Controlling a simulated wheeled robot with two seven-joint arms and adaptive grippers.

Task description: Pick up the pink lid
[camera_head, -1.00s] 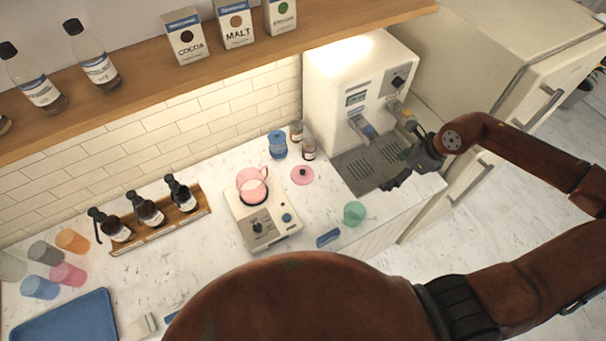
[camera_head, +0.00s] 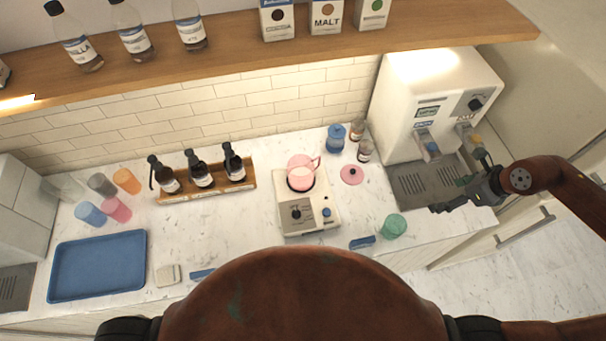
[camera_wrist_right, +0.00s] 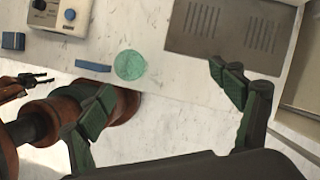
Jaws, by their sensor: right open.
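The pink lid (camera_head: 352,174) is a small round disc with a dark knob in its middle. In the head view it lies flat on the white counter, right of the pink pitcher (camera_head: 301,174) and left of the coffee machine. My right gripper (camera_head: 447,204) is to the right of the lid, in front of the coffee machine's drip tray, and apart from the lid. In the right wrist view my right gripper (camera_wrist_right: 155,108) has its two fingers spread wide with nothing held between them. The lid does not show in the right wrist view.
The coffee machine (camera_head: 437,115) stands at the right. A green cup (camera_head: 394,226) and a blue object (camera_head: 362,242) are near the counter's front edge. A blue canister (camera_head: 336,138) and small bottles (camera_head: 365,151) stand behind the lid. The pitcher sits on a white appliance (camera_head: 306,218).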

